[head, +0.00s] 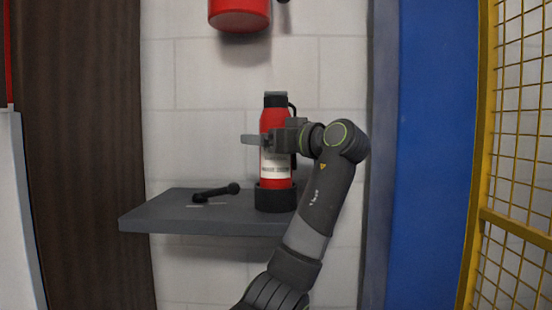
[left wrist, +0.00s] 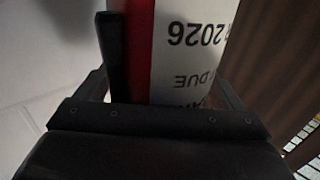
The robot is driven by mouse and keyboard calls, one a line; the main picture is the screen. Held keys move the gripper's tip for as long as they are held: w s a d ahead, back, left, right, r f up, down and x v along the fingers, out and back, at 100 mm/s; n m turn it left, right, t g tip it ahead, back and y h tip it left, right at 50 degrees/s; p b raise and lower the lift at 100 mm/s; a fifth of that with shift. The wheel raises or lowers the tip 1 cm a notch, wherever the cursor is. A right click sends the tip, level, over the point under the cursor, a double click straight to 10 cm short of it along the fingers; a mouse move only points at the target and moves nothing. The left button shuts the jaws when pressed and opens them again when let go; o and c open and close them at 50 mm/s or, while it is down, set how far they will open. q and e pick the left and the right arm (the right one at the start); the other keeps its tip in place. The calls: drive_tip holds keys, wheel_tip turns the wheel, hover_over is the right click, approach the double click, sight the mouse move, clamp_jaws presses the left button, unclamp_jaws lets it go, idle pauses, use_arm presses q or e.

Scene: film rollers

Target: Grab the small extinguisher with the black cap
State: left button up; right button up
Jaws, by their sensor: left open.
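The small red extinguisher (head: 269,122) with the black cap (head: 275,99) stands upright in a black ring holder (head: 271,197) on a grey shelf. My left gripper (head: 256,140) reaches in from its right, level with the upper body. One finger passes in front of the extinguisher; the other is hidden behind it. In the left wrist view the extinguisher's white label (left wrist: 190,55) fills the space between the open fingers, with a black hose-like part (left wrist: 112,50) along its side. Contact cannot be made out. My right gripper is not in view.
The grey shelf (head: 160,214) also holds a black handle-like object (head: 215,192) left of the extinguisher. A larger red extinguisher (head: 239,14) hangs on the wall above. A dark wooden panel (head: 85,150) is at left; a blue panel (head: 435,150) and yellow mesh frame (head: 477,180) at right.

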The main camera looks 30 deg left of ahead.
use_arm(q)
drive_tip(key=c, duration=1.8)
drive_tip(key=shift+r, duration=0.25)
